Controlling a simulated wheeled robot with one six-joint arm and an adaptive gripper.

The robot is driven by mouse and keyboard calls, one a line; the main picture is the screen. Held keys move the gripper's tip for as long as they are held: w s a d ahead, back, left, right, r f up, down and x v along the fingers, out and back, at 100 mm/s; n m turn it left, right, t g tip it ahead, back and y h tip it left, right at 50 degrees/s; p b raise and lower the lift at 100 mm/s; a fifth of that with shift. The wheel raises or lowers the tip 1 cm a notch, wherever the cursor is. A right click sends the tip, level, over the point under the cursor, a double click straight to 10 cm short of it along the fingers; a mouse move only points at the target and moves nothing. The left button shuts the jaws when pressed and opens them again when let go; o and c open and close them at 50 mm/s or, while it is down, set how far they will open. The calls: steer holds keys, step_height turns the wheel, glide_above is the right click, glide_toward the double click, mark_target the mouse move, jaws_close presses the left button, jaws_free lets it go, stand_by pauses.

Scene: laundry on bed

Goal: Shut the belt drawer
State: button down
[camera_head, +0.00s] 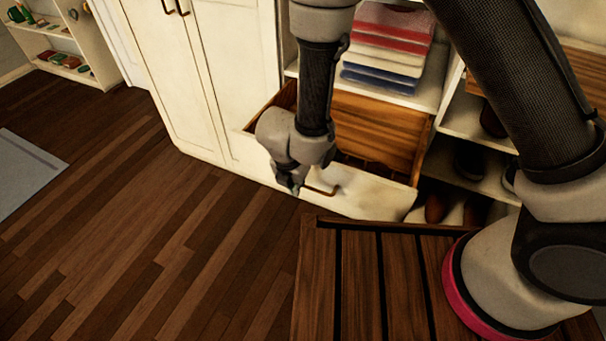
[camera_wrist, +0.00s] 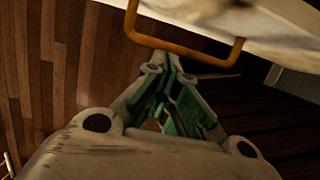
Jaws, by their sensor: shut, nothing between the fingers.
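The belt drawer (camera_head: 369,193) is pulled out of the white wardrobe, with its wooden inside showing and its white front towards me. Part of the drawer is hidden behind my arm. Its handle (camera_head: 321,190) is a brass-coloured bar on the front. In the wrist view the handle (camera_wrist: 186,55) crosses the top, just beyond my fingertips. My gripper (camera_head: 293,188) is shut and empty, pointing down in front of the drawer front, close to the left of the handle. In the wrist view its fingers (camera_wrist: 165,62) meet near the handle; I cannot tell whether they touch it.
Folded towels (camera_head: 386,45) lie on a shelf above the drawer. Shoes (camera_head: 437,205) stand on shelves to the right. A slatted wooden surface (camera_head: 361,285) is in front at the bottom.

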steer(key=shift+w+d+f, duration=0.1)
steer(key=shift+w+d, duration=0.15)
steer(key=shift+w, duration=0.4)
steer(key=shift+w+d+f, duration=0.1)
steer(key=shift+w+d, duration=0.1)
steer(key=shift+w, duration=0.45)
steer(key=shift+w+d, duration=0.25)
steer(key=shift+w, duration=0.4)
